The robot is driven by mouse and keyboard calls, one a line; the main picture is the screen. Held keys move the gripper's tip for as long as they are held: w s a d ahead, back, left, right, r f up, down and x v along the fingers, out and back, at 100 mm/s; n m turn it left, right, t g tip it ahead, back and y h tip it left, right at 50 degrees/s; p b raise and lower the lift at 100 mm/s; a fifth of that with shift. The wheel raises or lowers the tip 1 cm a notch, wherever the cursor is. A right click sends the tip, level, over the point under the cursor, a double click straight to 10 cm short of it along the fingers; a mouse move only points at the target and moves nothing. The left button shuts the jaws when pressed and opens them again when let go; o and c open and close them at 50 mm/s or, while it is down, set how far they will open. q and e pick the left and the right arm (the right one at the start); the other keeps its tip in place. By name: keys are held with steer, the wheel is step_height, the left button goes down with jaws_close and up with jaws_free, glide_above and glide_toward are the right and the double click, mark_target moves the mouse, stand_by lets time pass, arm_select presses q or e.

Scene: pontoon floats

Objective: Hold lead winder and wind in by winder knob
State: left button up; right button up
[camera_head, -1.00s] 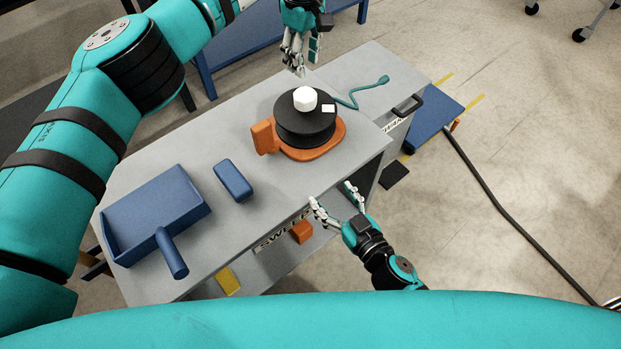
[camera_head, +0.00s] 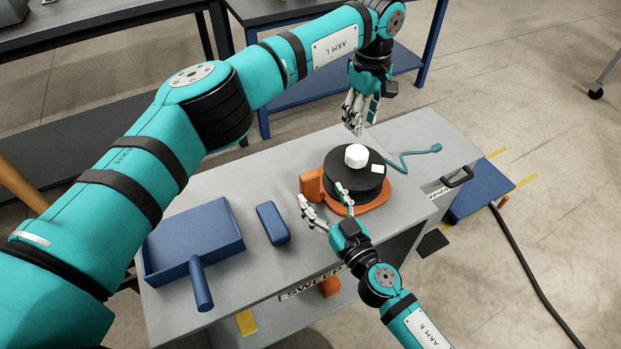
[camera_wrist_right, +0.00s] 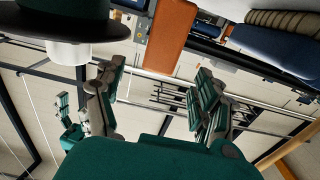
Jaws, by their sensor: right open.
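The lead winder is a black reel (camera_head: 352,190) on an orange base with an orange handle (camera_head: 311,185) at its left; it sits on the grey cart top. The white winder knob (camera_head: 356,155) stands on the reel's top. My right gripper (camera_head: 322,200) is open at the near left of the winder, its fingers spread on either side of the handle in the picture. In the right wrist view the orange handle (camera_wrist_right: 170,38) appears beyond and between the open fingers, with the white knob (camera_wrist_right: 80,53) at upper left. My left gripper (camera_head: 361,120) is open and empty, above and behind the knob.
A blue block (camera_head: 272,223) and a blue dustpan (camera_head: 195,240) lie to the left on the cart top (camera_head: 250,180). A dark table stands behind.

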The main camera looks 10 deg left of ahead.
mark_target(312, 183)
steer(key=x, duration=0.6)
steer(key=shift+w+a, duration=0.2)
steer(key=shift+w, duration=0.05)
